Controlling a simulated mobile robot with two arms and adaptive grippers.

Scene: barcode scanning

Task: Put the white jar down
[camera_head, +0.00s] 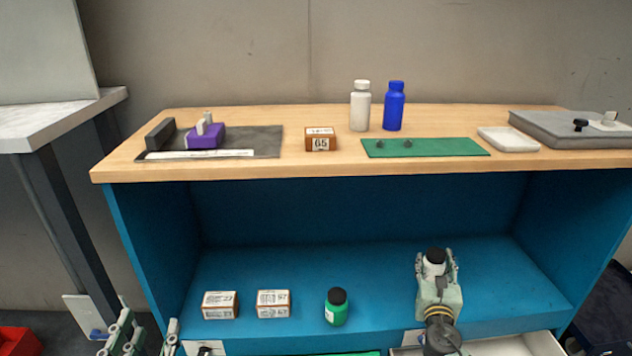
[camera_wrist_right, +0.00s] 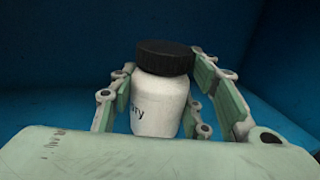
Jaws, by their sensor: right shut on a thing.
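The white jar (camera_head: 433,267) with a black lid is upright between the fingers of my right gripper (camera_head: 437,268), inside the blue lower shelf at the right. The right wrist view shows the jar (camera_wrist_right: 158,103) with dark lettering on its side, and my right gripper (camera_wrist_right: 160,95) shut on it. The jar's base is hidden by the gripper, so I cannot tell whether it touches the shelf floor. My left gripper (camera_head: 148,325) is at the lower left, partly cut off by the frame, its fingers apart with nothing seen between them.
A green jar (camera_head: 336,309) and two labelled boxes (camera_head: 220,305) (camera_head: 273,304) stand on the blue shelf floor (camera_head: 385,285) to the left. Shelf floor around the right gripper looks clear. The wooden top (camera_head: 330,165) overhangs the shelf. An open drawer (camera_head: 520,345) is below.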

